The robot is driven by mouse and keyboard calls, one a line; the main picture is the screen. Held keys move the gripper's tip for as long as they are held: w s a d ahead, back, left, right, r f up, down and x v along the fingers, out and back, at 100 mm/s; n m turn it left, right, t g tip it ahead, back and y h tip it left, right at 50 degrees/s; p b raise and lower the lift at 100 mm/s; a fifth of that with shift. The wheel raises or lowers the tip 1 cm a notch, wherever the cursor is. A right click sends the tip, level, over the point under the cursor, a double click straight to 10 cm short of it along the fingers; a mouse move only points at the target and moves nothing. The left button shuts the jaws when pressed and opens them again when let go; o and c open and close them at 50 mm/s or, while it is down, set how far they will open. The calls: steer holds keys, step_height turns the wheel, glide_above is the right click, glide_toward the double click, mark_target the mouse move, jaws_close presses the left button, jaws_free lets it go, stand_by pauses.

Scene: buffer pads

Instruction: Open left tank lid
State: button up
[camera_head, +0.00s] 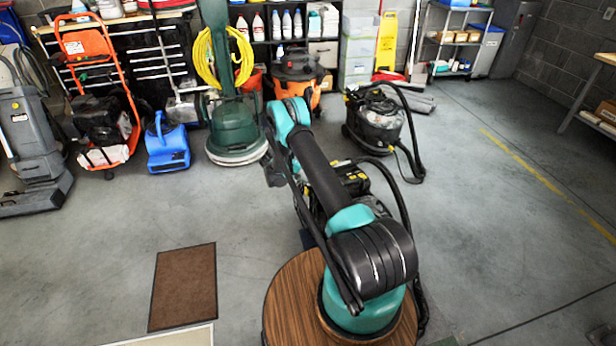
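A black machine (353,180) with small yellow parts stands on the floor just beyond my arm. My arm covers much of it, and I cannot make out a left tank lid or whether one is open. My arm rises from its turquoise base and reaches forward and left to a turquoise joint. A dark end, which seems to be my gripper (274,174), hangs below that joint, left of the machine. It is small and dark, so I cannot tell if its fingers are open or touch anything.
A green floor polisher (233,125), blue blower (167,145), orange-framed machine (95,90) and orange vacuum (299,75) line the back left. A black vacuum (378,122) with a hose stands behind. A brown mat (184,286) lies at the front left. Floor at right is clear.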

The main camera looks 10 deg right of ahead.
steer(key=shift+a, duration=0.4)
steer(key=v, duration=1.1)
steer(key=shift+a+r, duration=0.2)
steer(key=shift+r, duration=0.15)
